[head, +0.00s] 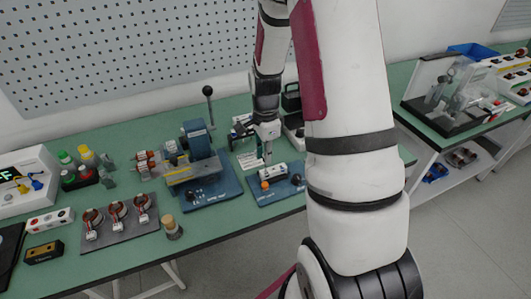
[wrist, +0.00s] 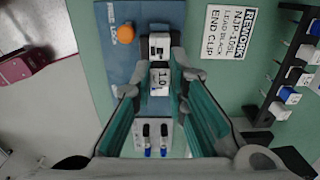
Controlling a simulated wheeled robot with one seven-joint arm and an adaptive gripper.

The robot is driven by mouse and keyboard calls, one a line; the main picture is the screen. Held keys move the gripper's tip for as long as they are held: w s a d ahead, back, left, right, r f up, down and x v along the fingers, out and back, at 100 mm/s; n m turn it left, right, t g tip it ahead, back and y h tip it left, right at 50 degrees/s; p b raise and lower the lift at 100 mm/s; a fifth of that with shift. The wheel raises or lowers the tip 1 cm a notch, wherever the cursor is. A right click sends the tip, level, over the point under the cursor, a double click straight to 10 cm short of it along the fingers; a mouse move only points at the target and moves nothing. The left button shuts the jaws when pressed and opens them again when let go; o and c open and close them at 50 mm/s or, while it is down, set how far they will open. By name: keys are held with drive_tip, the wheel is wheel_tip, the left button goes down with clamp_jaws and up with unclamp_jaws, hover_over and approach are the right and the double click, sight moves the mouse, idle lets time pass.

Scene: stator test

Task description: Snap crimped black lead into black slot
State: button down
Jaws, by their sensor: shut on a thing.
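My gripper (wrist: 158,82) reaches over a blue fixture plate (wrist: 121,62), its two teal-padded fingers closed about a small white piece with dark figures (wrist: 160,77). A white block with dark openings (wrist: 158,45) stands on the plate just beyond the fingertips. In the head view my gripper (head: 267,156) points down at the fixture (head: 254,199) from above. I cannot make out the black lead itself or which opening is the black slot. A white part with two dark, blue-ended pieces (wrist: 152,137) shows between the fingers, nearer the wrist.
An orange knob (wrist: 125,34) stands on the plate beside the block. A rework card (wrist: 227,32) lies to the right, then a dark rack of small parts (wrist: 290,75). In the head view a lever press (head: 195,150) stands left of my gripper, with several stators on a dark mat (head: 120,232).

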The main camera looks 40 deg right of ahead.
drive_tip(key=shift+f, duration=0.55)
idle(0.5)
drive_tip(key=shift+f+b, duration=0.4)
drive_tip(key=shift+b, duration=0.05)
drive_tip(key=shift+f, duration=0.1)
drive_tip(key=shift+f+b, duration=0.3)
drive_tip(key=shift+f, duration=0.2)
drive_tip(key=shift+f, duration=0.1)
idle(0.5)
drive_tip(key=c, duration=1.5)
unclamp_jaws()
